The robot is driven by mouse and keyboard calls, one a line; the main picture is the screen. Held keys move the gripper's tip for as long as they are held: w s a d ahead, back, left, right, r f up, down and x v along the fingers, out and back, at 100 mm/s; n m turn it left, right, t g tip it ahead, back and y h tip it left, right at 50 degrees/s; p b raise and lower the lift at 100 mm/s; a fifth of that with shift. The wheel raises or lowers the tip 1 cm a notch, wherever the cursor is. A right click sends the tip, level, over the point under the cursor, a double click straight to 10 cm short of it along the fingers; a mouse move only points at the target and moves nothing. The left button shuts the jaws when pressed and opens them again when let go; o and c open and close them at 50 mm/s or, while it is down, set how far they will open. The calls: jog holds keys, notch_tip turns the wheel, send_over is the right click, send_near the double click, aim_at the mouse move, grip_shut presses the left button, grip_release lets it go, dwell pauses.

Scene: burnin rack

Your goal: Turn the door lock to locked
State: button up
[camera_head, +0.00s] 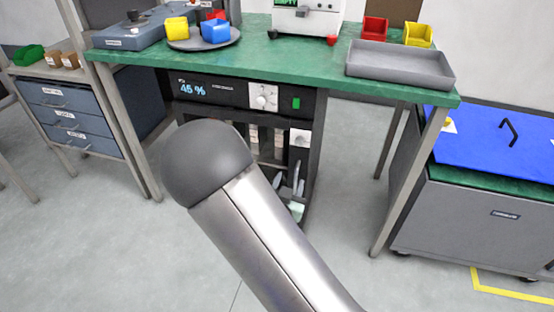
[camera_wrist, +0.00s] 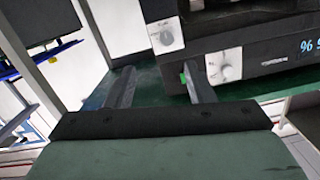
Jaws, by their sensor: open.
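The rack under the green bench has a dark front. A white plate with a small round knob (camera_head: 300,138), which looks like the door lock, sits on its right side; it also shows, upside down, in the wrist view (camera_wrist: 166,37). The knob's exact angle is too small to read. My gripper (camera_wrist: 158,68) is open and empty in the wrist view, its two grey fingers apart and pointing toward the rack. The lock plate appears beyond the gap between the fingertips, with no contact visible. In the head view my arm hides part of the rack's lower left.
Above the lock are a larger dial (camera_head: 263,96), a green button (camera_head: 296,103) and a display reading 45 % (camera_head: 206,89). The green bench top (camera_head: 290,55) overhangs the rack. A blue-lidded cart (camera_head: 500,140) stands right and blue drawers (camera_head: 70,117) left.

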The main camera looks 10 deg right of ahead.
jog(key=t+b, duration=0.1)
jog(key=b, duration=0.2)
send_near(299, 143)
jog(key=x, duration=0.9)
jog(key=shift+a, duration=0.1)
jog(key=c, duration=1)
